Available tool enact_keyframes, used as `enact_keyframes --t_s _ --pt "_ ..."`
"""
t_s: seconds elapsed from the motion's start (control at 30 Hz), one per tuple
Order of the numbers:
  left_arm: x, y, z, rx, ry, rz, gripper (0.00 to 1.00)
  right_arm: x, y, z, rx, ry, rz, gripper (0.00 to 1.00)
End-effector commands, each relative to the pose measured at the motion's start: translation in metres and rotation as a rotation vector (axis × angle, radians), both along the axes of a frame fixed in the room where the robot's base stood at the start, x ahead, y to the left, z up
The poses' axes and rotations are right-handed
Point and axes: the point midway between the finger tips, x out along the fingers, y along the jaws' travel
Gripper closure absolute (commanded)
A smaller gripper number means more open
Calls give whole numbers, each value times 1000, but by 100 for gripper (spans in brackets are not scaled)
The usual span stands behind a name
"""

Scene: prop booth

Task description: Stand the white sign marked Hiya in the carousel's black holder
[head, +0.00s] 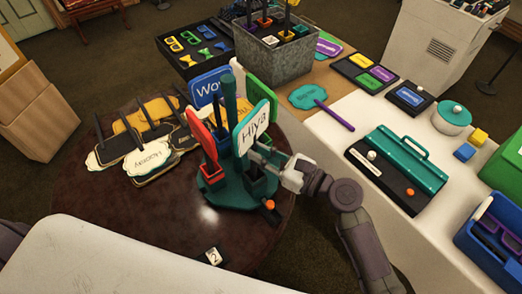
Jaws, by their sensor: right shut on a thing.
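The white Hiya sign (252,127), edged in teal, is upright over the front right of the teal carousel (232,196). My right gripper (270,157) comes in from the right and is shut on the sign's stick just below the board. A dark holder (262,182) on the carousel is right below the gripper. The lower end of the stick is hard to make out, so I cannot tell whether it is inside the holder. My left gripper is out of view.
Several signs (152,160) lie at the round table's left. A numbered white block (213,256) lies in front. A grey crate (272,58) and teal toolbox (402,162) are on the counter.

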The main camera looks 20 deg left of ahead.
Motion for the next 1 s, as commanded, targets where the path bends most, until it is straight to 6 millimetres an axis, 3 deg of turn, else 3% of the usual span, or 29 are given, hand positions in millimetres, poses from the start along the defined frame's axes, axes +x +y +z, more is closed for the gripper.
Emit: enact_keyframes --t_s 0.33,0.37,0.53,0.83,1.0 --pt "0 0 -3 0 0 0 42 0 0 -3 1 0 0 100" --pt "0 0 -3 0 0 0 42 0 0 -3 1 0 0 83" --pt "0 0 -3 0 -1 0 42 0 0 -3 1 -1 0 55" --pt "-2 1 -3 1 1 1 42 0 -1 -4 0 -1 0 55" --pt "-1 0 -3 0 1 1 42 -5 -17 -4 -1 -1 -2 55"
